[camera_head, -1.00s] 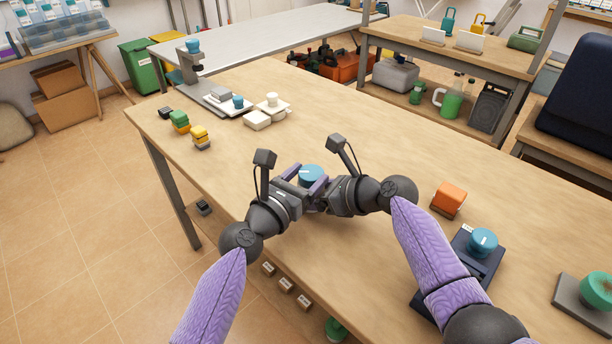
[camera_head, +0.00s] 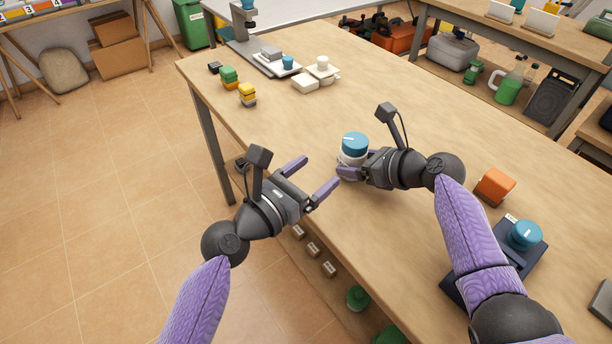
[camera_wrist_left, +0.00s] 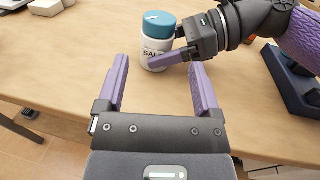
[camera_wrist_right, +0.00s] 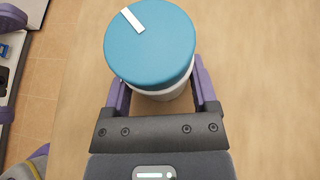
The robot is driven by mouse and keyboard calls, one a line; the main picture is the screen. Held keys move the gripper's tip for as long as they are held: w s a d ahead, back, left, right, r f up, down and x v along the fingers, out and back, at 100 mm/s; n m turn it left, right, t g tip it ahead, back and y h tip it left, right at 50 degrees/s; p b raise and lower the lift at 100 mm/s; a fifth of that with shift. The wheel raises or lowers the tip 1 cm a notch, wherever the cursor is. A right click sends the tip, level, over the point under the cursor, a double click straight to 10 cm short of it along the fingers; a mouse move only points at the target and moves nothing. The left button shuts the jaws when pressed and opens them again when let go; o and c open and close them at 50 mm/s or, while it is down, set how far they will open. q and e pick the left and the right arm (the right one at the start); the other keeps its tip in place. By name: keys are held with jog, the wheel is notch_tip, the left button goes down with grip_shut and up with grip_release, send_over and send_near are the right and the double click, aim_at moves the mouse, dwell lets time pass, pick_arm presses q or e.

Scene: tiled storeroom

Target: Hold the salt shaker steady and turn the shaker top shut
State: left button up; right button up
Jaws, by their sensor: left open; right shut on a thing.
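The salt shaker (camera_head: 349,158) stands upright on the wooden table, a white body with a blue top (camera_head: 355,143). A white mark shows on the top. My right gripper (camera_head: 347,172) is shut on the shaker's white body from the right, below the top. The right wrist view shows the blue top (camera_wrist_right: 150,45) close up, between the fingers. My left gripper (camera_head: 313,180) is open and empty, left of the shaker and apart from it, at the table's front edge. The left wrist view shows the label on the shaker (camera_wrist_left: 154,54), partly hidden by a right finger.
An orange block (camera_head: 494,187) and a dark stand with a blue knob (camera_head: 525,235) are on the table to the right. The table behind the shaker is clear.

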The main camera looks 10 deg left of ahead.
pick_arm(q)
jog(key=shift+v, duration=1.15)
